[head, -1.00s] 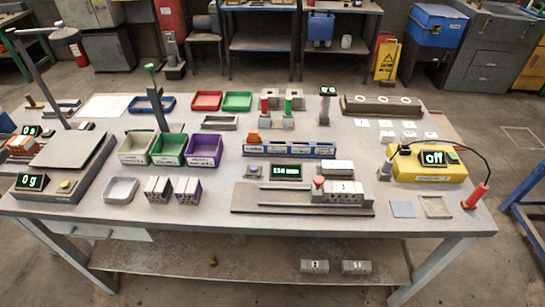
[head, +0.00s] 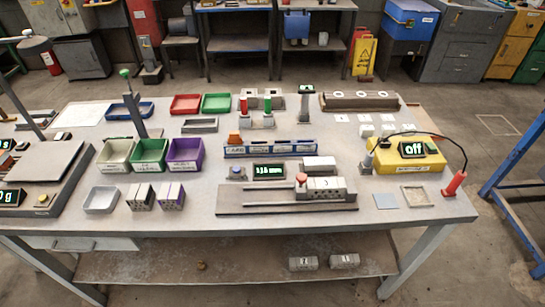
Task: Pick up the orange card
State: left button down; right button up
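A small orange piece (head: 235,138), which looks like the orange card, stands at the left end of a long blue rack (head: 270,150) near the middle of the workbench. Its lower part is hidden by the rack's front, and it is too small to tell its exact shape. Neither of my grippers is in view.
The workbench (head: 305,226) carries cream, green and purple bins (head: 185,155) left of the rack. A grey device with a green display (head: 268,171) sits in front of the rack. A yellow unit (head: 405,161) with a black cable is at right.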

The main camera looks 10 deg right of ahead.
aim_at(234, 139)
jog(key=i+l+z, duration=0.15)
jog(key=z, duration=0.2)
jog(key=i+l+z, duration=0.1)
jog(key=z, duration=0.25)
